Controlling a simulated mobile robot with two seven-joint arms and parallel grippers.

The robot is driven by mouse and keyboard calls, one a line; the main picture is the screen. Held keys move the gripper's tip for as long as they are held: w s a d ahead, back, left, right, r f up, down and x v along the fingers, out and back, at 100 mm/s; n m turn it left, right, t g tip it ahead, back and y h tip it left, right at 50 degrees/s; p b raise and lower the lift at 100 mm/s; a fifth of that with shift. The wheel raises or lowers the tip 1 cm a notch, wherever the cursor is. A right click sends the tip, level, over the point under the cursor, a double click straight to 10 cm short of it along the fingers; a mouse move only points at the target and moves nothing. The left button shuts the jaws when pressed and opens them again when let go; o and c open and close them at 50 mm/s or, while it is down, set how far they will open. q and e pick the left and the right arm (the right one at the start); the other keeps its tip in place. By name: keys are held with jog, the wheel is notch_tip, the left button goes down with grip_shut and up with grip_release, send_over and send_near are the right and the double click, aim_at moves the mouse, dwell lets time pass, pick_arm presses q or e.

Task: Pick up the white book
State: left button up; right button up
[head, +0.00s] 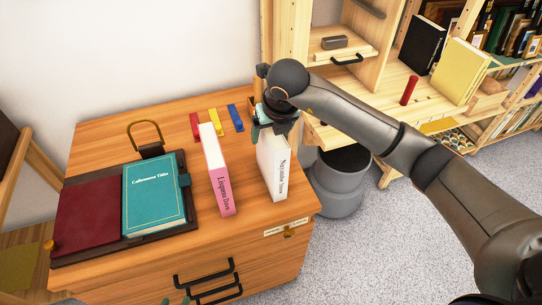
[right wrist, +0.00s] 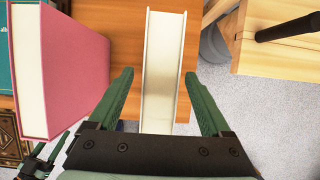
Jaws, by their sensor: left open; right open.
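The white book (head: 273,170) stands upright near the right edge of the wooden cabinet top, its lettered spine toward the front. In the right wrist view the white book (right wrist: 163,50) lies between the two green fingers of my right gripper (right wrist: 160,78). My right gripper (head: 272,128) is open at the book's upper back end, with a finger on either side. Gaps show between fingers and covers, and it does not grip the book. My left gripper (head: 176,300) shows only as green tips at the bottom edge; it is open and away from the book.
A pink book (head: 217,172) stands upright left of the white one. A teal book (head: 154,196) and a dark red book (head: 88,212) lie further left on a dark tray. Red, yellow and blue strips lie behind. A wooden shelf (head: 385,85) stands to the right.

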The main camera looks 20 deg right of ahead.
jog(key=shift+f, duration=0.15)
dwell(0.3)
grip_shut()
dwell(0.5)
dwell(0.6)
